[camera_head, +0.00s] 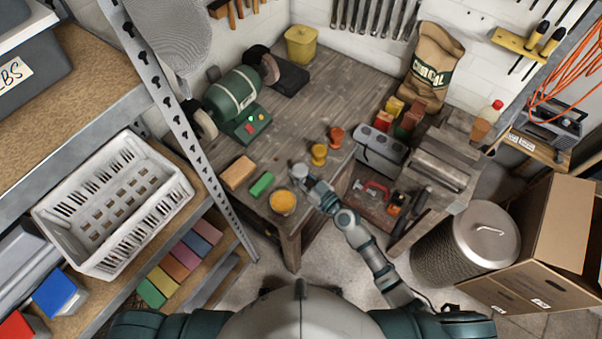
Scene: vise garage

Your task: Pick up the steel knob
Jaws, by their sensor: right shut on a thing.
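The steel knob (300,170) is a small grey piece near the front edge of the wooden workbench (310,90). My right gripper (304,176) reaches it from the front right and is shut on it. The fingers and the knob blend together, so the knob's lower part is hidden, and I cannot tell whether it touches the bench top. My left gripper is not in view.
A brass knob (319,153) and an orange knob (336,135) stand just behind the steel knob. A round yellow-topped container (283,202), a green block (261,184) and a tan block (238,173) lie to the left. A bench grinder (232,93) stands farther back.

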